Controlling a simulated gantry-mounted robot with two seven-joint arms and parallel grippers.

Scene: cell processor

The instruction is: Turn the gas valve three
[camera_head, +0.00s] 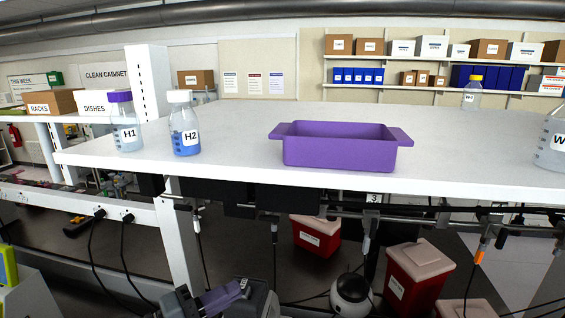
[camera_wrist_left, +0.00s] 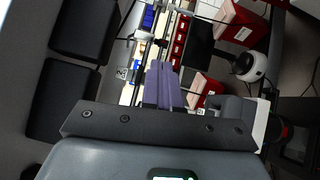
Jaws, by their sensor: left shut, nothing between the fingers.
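A small white label with a 3 (camera_head: 373,198) hangs under the front edge of the white shelf. A dark pipe with fittings runs along there, and a hose fitting (camera_head: 366,243) hangs just below the label. The small, dark parts make the valve handle and its angle hard to tell. My left gripper (camera_head: 228,292) is low at the bottom of the head view, left of and well below the label, touching nothing I can see. Its purple fingers are together and empty; they also show in the left wrist view (camera_wrist_left: 160,85). My right gripper is not in view.
A purple tray (camera_head: 340,152) and bottles H1 (camera_head: 126,138) and H2 (camera_head: 185,143) stand on the white shelf (camera_head: 230,170). A white post (camera_head: 178,240) stands left of my left gripper.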

